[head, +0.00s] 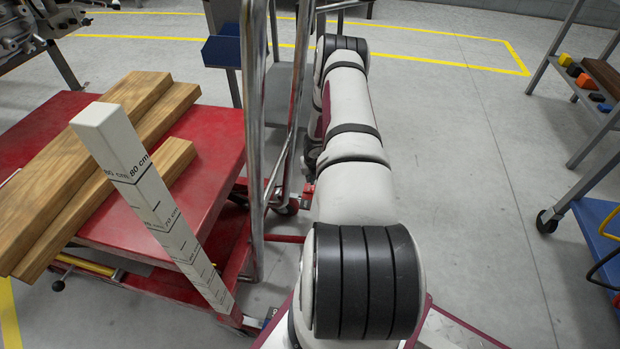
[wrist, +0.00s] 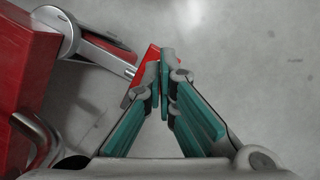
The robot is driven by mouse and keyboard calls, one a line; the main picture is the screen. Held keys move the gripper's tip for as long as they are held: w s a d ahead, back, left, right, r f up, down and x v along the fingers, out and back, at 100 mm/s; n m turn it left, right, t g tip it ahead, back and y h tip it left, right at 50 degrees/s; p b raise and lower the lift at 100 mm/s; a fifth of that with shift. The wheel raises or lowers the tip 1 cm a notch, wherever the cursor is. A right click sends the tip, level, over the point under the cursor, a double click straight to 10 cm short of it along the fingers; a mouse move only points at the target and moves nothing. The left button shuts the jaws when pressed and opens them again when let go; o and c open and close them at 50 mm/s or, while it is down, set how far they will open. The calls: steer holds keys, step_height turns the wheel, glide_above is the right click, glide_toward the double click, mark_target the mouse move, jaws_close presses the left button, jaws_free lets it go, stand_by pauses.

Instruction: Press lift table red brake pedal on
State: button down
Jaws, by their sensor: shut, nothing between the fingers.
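The red lift table (head: 205,190) stands at the left in the head view, with its upright metal handle (head: 255,120) near my arm. In the wrist view a red pedal (wrist: 149,57) sits at the end of a grey metal bar, right behind my fingertips. My gripper (wrist: 164,62) has its teal-padded fingers together at the tips, with nothing between them. The fingertips overlap the pedal's right part in the picture; I cannot tell whether they touch it.
A grey round-ended metal part (wrist: 60,30) and a curved metal tube (wrist: 38,135) lie left of my gripper. Wooden beams (head: 110,150) and a white measuring post (head: 150,195) are on the table side. A wheeled shelf (head: 590,130) stands right. The floor between is clear.

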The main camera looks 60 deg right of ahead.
stand_by(0.4)
steer(key=shift+f+b, duration=1.55)
steer(key=shift+f, duration=0.9)
step_height(320, 180, up, 7)
steer(key=p, duration=0.5)
steer(key=shift+r, duration=0.2)
